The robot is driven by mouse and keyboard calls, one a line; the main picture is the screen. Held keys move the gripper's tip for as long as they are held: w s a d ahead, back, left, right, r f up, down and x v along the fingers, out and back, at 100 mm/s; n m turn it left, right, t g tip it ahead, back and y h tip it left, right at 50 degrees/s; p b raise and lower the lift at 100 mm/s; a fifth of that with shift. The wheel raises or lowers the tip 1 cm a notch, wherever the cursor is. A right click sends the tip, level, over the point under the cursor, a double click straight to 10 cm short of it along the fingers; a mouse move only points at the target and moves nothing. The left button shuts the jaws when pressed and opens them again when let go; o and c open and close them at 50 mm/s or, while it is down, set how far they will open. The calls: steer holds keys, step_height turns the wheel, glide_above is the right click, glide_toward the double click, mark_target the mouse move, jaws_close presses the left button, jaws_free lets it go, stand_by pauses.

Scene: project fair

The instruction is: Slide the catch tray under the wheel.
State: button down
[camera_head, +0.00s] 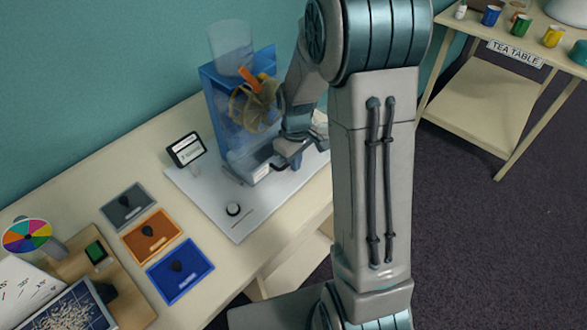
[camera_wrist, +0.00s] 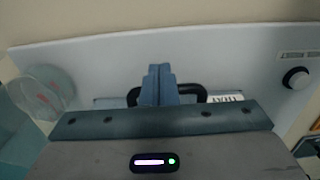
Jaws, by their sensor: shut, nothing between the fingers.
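The brown wheel (camera_head: 252,105) sits in a blue, partly see-through housing (camera_head: 212,95) at the back of a light grey base plate (camera_head: 210,200). The catch tray (camera_head: 258,174) is at the housing's foot; how far it reaches under the wheel is hard to tell. In the wrist view the tray (camera_wrist: 115,102) shows a black handle (camera_wrist: 200,92) and a white label (camera_wrist: 228,98). My gripper (camera_wrist: 160,72) is shut and empty, its fingers over the middle of the handle. In the head view my gripper (camera_head: 283,158) is beside the tray's front, partly hidden by my arm.
A clear round object (camera_wrist: 48,90) is at the wrist view's left.

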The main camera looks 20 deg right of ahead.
steer(key=shift+d, duration=0.2)
steer(key=shift+s+d, duration=0.15)
steer(key=shift+s, duration=0.15)
steer(key=shift+s+d+f+b, duration=0.15)
steer(key=shift+s+d, duration=0.25)
steer(key=shift+s, duration=0.25)
steer(key=shift+s+d+r+b, duration=0.15)
steer(key=shift+s+d, duration=0.2)
steer(key=shift+s, duration=0.25)
step_height(320, 180, up, 10)
steer(key=s+a+r+m+t, duration=0.1)
steer(key=s+a+r+m, duration=0.1)
steer(key=s, duration=0.6)
steer(key=s+a+r+m+t, duration=0.2)
steer(key=s+r+m, duration=0.1)
steer(key=s, duration=0.5)
steer(key=shift+r+m, duration=0.15)
steer(key=shift+m, duration=0.45)
